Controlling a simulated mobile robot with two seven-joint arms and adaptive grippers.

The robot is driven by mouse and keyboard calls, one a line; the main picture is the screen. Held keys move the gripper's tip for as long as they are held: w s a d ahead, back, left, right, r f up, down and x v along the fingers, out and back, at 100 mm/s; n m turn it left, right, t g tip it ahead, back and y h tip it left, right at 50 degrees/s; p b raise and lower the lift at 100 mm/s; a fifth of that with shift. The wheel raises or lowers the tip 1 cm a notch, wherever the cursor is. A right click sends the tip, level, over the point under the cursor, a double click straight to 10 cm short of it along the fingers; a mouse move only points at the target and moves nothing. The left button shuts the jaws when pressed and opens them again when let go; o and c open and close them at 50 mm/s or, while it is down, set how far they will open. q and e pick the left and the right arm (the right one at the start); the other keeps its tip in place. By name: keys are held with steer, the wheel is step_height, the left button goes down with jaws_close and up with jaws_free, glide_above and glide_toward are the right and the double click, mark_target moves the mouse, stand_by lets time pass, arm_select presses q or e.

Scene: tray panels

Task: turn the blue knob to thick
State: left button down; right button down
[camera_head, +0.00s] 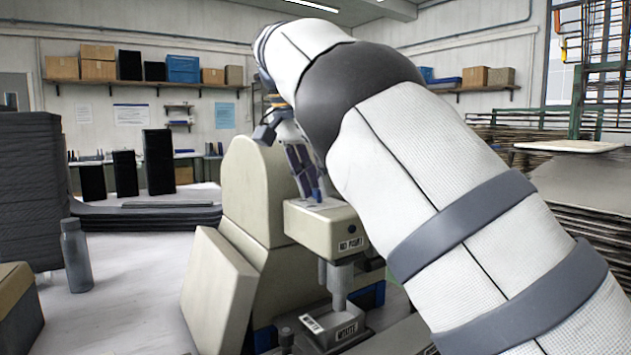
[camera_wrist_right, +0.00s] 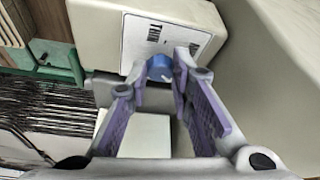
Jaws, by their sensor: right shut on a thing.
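The blue knob (camera_wrist_right: 159,68) sits at the edge of a white label plate (camera_wrist_right: 165,42) on the cream machine. In the right wrist view the fingertips of my right gripper (camera_wrist_right: 161,67) are on either side of the knob, closed on it. Dark lettering on the plate is turned sideways, and I cannot read it fully. The knob's pointer direction is not clear. In the head view my right gripper (camera_head: 305,175) reaches down onto the top of the machine's front head (camera_head: 325,232). My left gripper is not in view.
The machine's tall cream body (camera_head: 252,190) stands close beside my right gripper. A grey bottle (camera_head: 75,256) and dark stacked panels (camera_head: 30,190) are at left. Stacked sheets (camera_head: 590,215) stand at right, behind my right arm. The white tabletop at left is mostly clear.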

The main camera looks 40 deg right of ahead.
mark_target(317, 190)
steer(key=c, duration=1.4)
jaws_free()
steer(key=shift+w+a+r, duration=0.1)
steer(key=shift+a+r, duration=0.15)
steer(key=shift+r, duration=0.35)
steer(key=shift+v, duration=1)
steer(key=a, duration=0.4)
steer(key=s+a, duration=0.1)
steer(key=a, duration=0.2)
steer(key=s+a, duration=0.1)
steer(key=a, duration=0.3)
steer(key=shift+a+f, duration=0.2)
steer(key=shift+a, duration=0.2)
steer(key=shift+w, duration=0.1)
